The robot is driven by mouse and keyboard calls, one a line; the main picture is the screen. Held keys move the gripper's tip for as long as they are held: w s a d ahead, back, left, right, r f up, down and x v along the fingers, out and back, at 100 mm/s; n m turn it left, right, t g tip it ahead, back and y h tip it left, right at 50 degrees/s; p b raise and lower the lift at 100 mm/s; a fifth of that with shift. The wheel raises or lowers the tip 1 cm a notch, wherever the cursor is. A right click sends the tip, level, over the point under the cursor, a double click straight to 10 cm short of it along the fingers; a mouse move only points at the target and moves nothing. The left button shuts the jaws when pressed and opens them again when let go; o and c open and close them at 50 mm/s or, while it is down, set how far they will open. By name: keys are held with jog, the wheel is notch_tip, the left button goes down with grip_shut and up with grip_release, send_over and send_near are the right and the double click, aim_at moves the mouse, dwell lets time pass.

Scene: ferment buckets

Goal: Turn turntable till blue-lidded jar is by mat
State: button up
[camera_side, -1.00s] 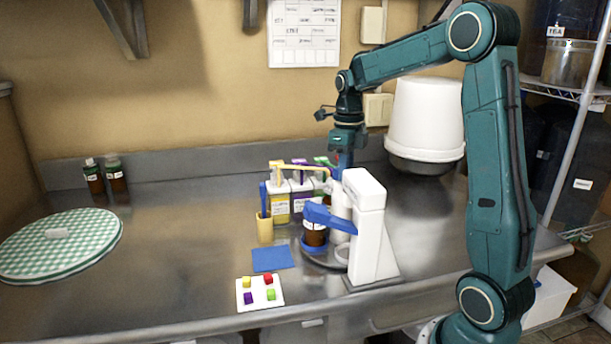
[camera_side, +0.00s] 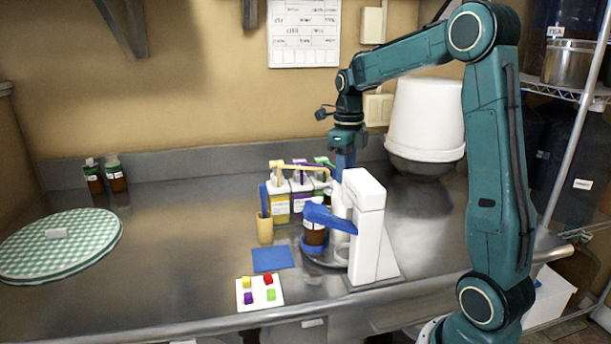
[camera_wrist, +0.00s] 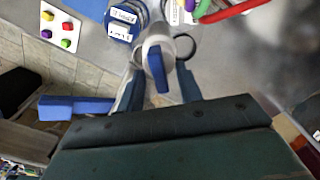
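A grey turntable (camera_side: 322,262) stands beside the white tower of a machine.
A white tray with coloured cubes (camera_side: 243,302) lies in front. The counter's left middle is clear.

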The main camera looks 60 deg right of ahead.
notch_tip(320, 180, up, 14)
dwell(0.8)
jog(key=shift+f, duration=0.1)
jog(key=s+a+f+n+t, duration=0.1)
jog(key=s+a+n, duration=0.3)
jog(key=a+n, duration=0.4)
jog(key=s+a+f+n+t, duration=0.1)
jog(key=s+a+n+t, duration=0.15)
jog(key=a+n, duration=0.45)
jog(key=s+a+f+n+t, duration=0.1)
jog(key=s+a+f+n, duration=0.2)
jog(key=n, duration=0.7)
jog(key=s+a+f+n+t, duration=0.1)
jog(key=s+a+f+n, duration=0.2)
jog(key=n, duration=0.8)
jog(key=s+f, duration=0.2)
jog(key=s, duration=0.2)
jog(key=shift+s, duration=0.2)
